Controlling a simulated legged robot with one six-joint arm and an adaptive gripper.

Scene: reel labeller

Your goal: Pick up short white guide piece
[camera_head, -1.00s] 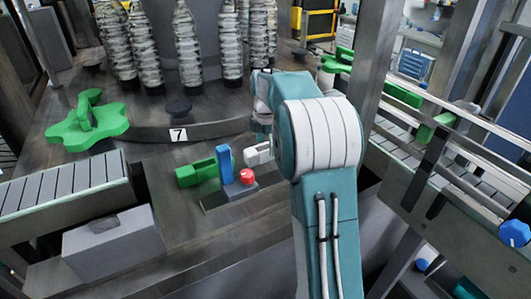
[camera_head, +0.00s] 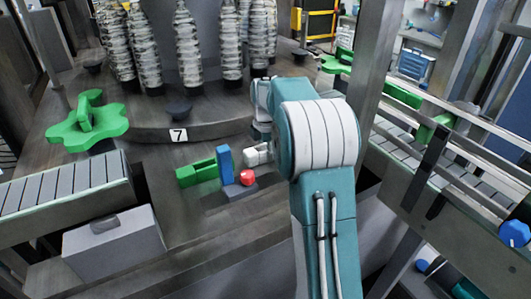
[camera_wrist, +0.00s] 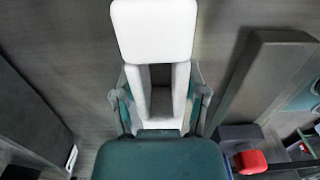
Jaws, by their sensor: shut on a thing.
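The short white guide piece (camera_head: 257,154) shows in the head view just left of my teal arm, to the right of a blue upright block. In the wrist view the white piece (camera_wrist: 155,32) is large and lies between and beyond my fingers. My gripper (camera_wrist: 163,92) is shut on it. In the head view the fingers are mostly hidden behind my own arm. I cannot tell whether the piece touches the surface below.
A green guide piece (camera_head: 197,173), a blue block (camera_head: 225,166) and a red knob (camera_head: 247,178) stand close to the left. A green star wheel (camera_head: 85,129) is farther left. Bottles (camera_head: 187,50) stand at the back. A railed conveyor (camera_head: 455,150) is on the right.

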